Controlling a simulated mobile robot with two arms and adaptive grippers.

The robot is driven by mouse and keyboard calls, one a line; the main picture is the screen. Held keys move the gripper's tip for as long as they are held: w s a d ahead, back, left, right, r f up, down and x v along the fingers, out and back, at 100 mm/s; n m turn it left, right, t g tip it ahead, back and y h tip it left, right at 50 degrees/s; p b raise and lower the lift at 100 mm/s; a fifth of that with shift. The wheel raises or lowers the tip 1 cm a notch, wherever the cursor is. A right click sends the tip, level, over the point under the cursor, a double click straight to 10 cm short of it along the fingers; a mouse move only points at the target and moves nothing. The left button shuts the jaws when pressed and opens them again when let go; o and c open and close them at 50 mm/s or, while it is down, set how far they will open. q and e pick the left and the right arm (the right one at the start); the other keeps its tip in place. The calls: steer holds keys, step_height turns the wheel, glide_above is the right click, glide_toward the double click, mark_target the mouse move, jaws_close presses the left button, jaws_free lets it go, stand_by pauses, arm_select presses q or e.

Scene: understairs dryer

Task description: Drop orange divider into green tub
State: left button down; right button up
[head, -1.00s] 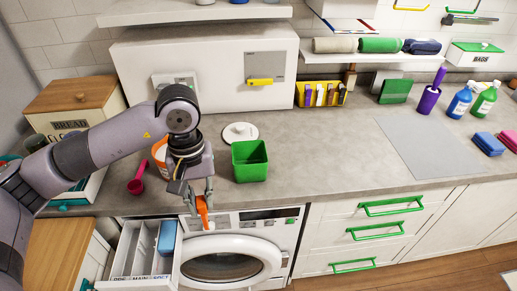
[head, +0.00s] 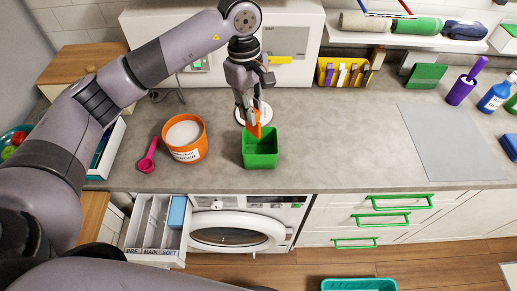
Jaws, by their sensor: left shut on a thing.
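The green tub (head: 260,156) stands on the grey counter near its front edge, above the washing machine. My left gripper (head: 254,123) is shut on the orange divider (head: 256,128). It holds the divider at the tub's back rim in the picture, with the lower end overlapping the tub's opening. I cannot tell exactly how high the divider is above the rim. My right gripper is not in view.
An orange bucket of white powder (head: 185,139) and a pink scoop (head: 148,157) stand left of the tub. The open detergent drawer (head: 154,226) juts out below. A white round lid (head: 264,111) lies behind. A grey mat (head: 450,141) lies right; the counter between is clear.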

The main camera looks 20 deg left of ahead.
arm_select(q)
step_height(320, 180, down, 3)
steer(key=shift+w+r+b, duration=0.1)
steer(key=shift+w+b, duration=0.05)
steer(key=shift+b, duration=0.15)
steer(key=c, duration=1.9)
jaws_free()
steer(key=o, duration=0.3)
steer(key=shift+o, duration=0.9)
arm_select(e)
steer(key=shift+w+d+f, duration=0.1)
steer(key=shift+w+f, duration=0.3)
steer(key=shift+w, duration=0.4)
